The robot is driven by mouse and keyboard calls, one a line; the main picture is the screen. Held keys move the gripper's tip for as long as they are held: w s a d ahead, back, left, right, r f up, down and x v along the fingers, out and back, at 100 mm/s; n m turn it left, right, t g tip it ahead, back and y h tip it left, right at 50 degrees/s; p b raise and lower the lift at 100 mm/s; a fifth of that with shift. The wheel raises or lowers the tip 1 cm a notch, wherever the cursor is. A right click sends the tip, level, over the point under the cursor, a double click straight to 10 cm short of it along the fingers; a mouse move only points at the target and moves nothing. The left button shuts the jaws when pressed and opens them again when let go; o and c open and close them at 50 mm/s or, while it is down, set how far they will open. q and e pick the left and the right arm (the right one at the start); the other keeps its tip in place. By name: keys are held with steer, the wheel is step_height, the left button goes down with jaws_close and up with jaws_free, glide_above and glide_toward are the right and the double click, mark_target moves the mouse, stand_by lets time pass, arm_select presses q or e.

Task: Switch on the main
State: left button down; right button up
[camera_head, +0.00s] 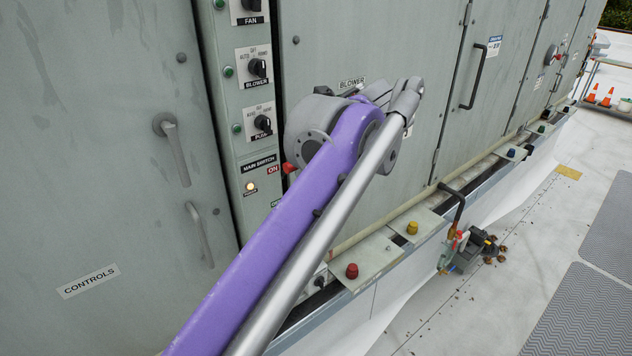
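The MAIN SWITCH label (259,164) is on the narrow grey control strip at the left of the cabinet. A red ON label (273,170) and a small pale-yellow lamp (250,186), which looks lit, are just below it. A red knob-like tip (288,168) shows beside the ON label, at the edge of my arm. My purple arm comes in from the lower left and covers the area right of and below these labels, so most of the switch is hidden. No fingertips of either gripper can be made out.
Black FAN, BLOWER (257,68) and PUMP (262,123) knobs sit above the label. Door handles (171,148) project from the left panel. A ledge with coloured buttons (352,271) and a pipe valve (466,250) are lower right. Open roof floor lies beyond.

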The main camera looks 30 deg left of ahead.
arm_select(q)
steer(key=shift+w+a+r, duration=0.15)
steer(key=shift+a+r, duration=0.2)
steer(key=shift+r, duration=0.35)
arm_select(e)
steer(key=shift+w+d+r, duration=0.1)
steer(key=shift+d+r, duration=0.05)
arm_select(q)
steer(key=d+f+b, duration=0.2)
steer(key=d+f, duration=0.1)
steer(key=f, duration=0.1)
steer(key=s+d+r+p, duration=0.1)
steer(key=s+d+r, duration=0.2)
steer(key=r, duration=0.6)
steer(key=shift+d+r+p, duration=0.15)
steer(key=shift+d+p, duration=0.15)
steer(key=shift+d, duration=0.15)
arm_select(e)
steer(key=shift+s+d+f, duration=0.2)
steer(key=shift+s+d, duration=0.15)
steer(key=shift+s, duration=0.2)
steer(key=shift+s+d+f, duration=0.2)
steer(key=shift+s+d, duration=0.1)
steer(key=shift+s, duration=0.25)
arm_select(q)
steer(key=shift+w, duration=0.1)
